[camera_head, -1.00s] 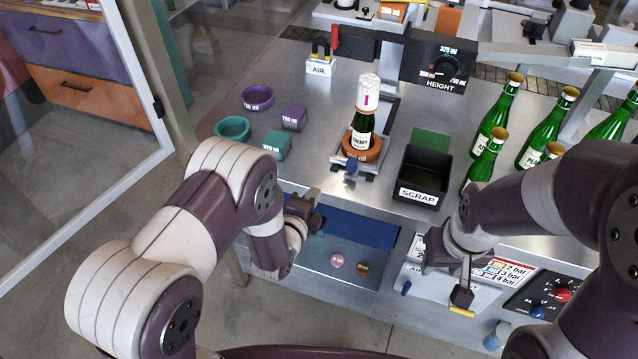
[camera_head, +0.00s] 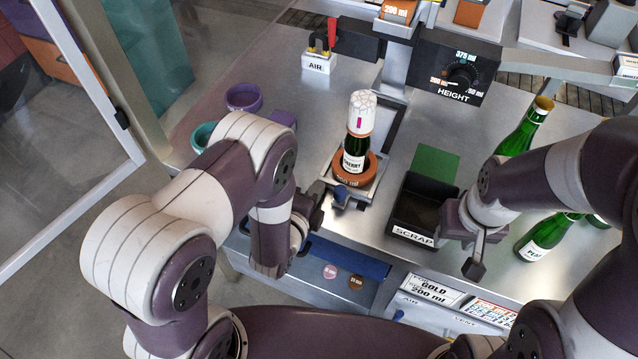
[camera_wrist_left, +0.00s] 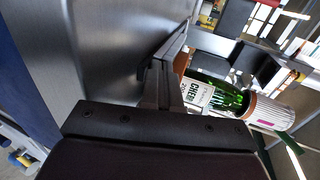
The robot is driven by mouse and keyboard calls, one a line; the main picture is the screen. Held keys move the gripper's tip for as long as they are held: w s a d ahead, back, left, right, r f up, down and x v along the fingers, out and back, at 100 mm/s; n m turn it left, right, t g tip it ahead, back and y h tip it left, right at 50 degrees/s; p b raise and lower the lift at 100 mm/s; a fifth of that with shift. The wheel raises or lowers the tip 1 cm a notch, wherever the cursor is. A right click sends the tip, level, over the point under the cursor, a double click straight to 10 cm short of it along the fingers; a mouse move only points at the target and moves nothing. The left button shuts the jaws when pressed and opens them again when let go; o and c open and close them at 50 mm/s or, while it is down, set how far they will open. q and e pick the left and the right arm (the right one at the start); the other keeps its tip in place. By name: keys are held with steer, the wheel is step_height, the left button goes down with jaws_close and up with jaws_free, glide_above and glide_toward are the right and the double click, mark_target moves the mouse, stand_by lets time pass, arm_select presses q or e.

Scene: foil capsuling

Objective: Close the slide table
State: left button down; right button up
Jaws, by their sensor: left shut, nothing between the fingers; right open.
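The slide table (camera_head: 367,197) is a small metal plate on the bench with a blue knob (camera_head: 341,194) at its front. An orange 200 ml ring (camera_head: 367,176) sits on it, and a green bottle (camera_head: 353,148) with a white patterned foil cap (camera_head: 362,111) stands upright in the ring. Bottle and cap also show in the left wrist view (camera_wrist_left: 224,97). My left gripper (camera_head: 319,189) is shut and empty, just left of the knob; I cannot tell whether it touches the slide table. My right gripper (camera_head: 474,246) is open by the scrap bin's right side.
The black scrap bin (camera_head: 409,216) stands right of the slide table. Green bottles (camera_head: 522,135) stand further right, partly behind my right arm. Purple (camera_head: 243,97) and teal (camera_head: 203,135) rings lie left. An open blue drawer (camera_head: 345,258) is in front.

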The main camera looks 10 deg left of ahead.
mark_target(322, 179)
arm_select(q)
steer(key=shift+s+a+r, duration=0.1)
steer(key=shift+s+r, duration=0.05)
steer(key=shift+w+d+b, duration=0.2)
steer(key=shift+w, duration=0.5)
steer(key=shift+w+d+b, duration=0.15)
steer(key=shift+w+d, duration=0.05)
steer(key=shift+w, duration=0.5)
steer(key=shift+w+d+b, duration=0.2)
steer(key=shift+w, duration=0.5)
steer(key=shift+s, duration=0.1)
